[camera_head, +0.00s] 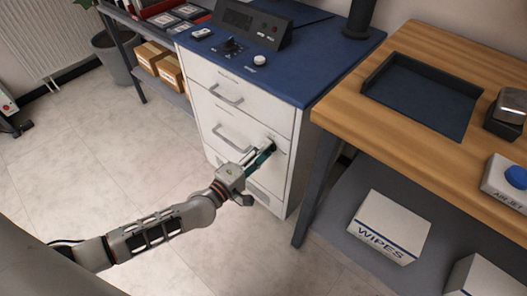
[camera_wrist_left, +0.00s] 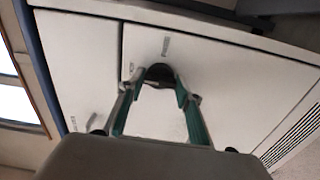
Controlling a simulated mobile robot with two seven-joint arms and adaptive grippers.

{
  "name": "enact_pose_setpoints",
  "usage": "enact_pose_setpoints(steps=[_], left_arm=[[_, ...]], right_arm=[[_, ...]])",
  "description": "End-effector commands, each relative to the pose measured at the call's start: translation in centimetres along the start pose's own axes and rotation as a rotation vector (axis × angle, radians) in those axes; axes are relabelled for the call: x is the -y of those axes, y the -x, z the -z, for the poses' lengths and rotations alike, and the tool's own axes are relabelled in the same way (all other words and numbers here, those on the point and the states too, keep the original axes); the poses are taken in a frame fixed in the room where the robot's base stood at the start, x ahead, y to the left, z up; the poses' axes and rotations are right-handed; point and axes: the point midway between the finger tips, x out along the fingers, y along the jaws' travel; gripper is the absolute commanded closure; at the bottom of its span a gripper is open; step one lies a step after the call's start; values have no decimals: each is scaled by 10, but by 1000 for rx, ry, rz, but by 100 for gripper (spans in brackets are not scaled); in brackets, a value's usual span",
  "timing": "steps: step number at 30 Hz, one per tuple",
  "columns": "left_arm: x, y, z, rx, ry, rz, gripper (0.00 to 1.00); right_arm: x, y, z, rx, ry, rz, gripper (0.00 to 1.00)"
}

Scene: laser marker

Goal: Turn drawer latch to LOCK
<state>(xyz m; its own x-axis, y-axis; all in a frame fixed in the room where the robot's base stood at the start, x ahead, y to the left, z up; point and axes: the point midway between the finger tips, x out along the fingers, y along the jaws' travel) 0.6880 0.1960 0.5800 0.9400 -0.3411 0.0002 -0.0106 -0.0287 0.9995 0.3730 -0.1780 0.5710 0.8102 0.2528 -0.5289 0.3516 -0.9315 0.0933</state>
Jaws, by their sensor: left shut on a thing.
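The drawer latch is a small dark round knob (camera_wrist_left: 159,74) on the front of the white cabinet (camera_head: 250,92). In the left wrist view it sits between my fingertips, with a small grey mark above it. My left gripper (camera_head: 268,150) reaches the cabinet front at the right of the lower drawer handle (camera_head: 232,138). It also shows in the left wrist view (camera_wrist_left: 158,88), its green-lined fingers shut on the knob. In the head view the fingers mostly hide the knob. The lettering by the latch is too small to read. My right gripper is not in view.
A wooden workbench (camera_head: 420,42) stands close to the right of the cabinet. Its lower shelf carries a WIPES box (camera_head: 390,226). The blue cabinet top (camera_head: 290,68) holds a control panel. The floor (camera_head: 110,165) in front is clear.

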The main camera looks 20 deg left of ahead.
Motion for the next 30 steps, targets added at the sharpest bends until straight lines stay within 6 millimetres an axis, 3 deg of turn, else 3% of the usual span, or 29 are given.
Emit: enact_pose_setpoints(steps=[19, 20, 21, 30], left_arm=[[0, 0, 0, 0, 49, 1, 87], [0, 0, 0, 0, 49, 1, 58], [0, 0, 0, 0, 48, 1, 49], [0, 0, 0, 0, 47, 0, 49]], right_arm=[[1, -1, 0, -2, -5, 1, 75], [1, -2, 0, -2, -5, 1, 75], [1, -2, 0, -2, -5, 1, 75], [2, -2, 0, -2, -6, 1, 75]])
